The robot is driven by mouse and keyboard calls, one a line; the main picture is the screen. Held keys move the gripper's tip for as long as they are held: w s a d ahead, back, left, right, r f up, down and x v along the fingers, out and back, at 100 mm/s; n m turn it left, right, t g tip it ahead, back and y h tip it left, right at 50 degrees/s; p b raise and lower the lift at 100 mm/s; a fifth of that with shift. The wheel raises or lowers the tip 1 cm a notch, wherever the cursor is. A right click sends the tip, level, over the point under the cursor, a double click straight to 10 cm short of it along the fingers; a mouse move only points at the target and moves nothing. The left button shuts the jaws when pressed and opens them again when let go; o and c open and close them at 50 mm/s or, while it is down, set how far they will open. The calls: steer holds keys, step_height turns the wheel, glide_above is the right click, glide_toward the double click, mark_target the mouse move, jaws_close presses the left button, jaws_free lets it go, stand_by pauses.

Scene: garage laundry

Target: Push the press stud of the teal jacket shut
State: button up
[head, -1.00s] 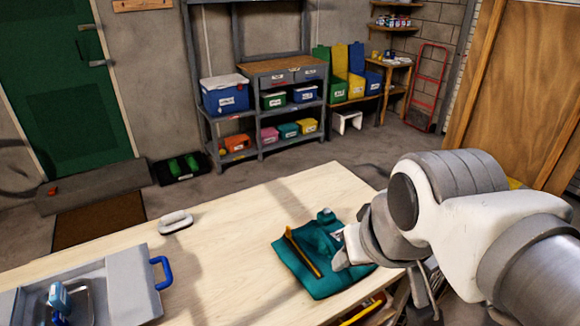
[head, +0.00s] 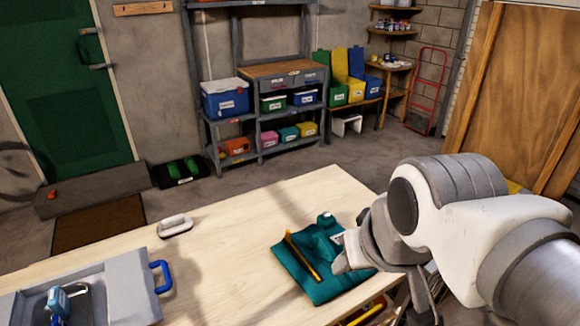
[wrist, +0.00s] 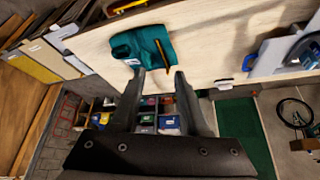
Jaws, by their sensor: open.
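The teal jacket (head: 318,284) lies folded on the light wooden table, near its front right edge. An orange-yellow strip (head: 304,257) lies across it, and a small white piece (head: 325,219) shows at its far edge. The jacket also shows in the wrist view (wrist: 143,44), beyond my fingertips. My gripper (wrist: 160,72) is open and empty, its two dark fingers spread just short of the jacket's edge in that view. In the head view my arm hides the jacket's right part. I cannot make out the press stud halves.
A grey sink unit (head: 110,285) with a blue handle and a blue bottle fills the left front. The tabletop (head: 235,235) between them is clear. Shelves with bins stand behind.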

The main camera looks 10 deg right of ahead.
stand_by(0.3)
jaws_close()
stand_by(1.6)
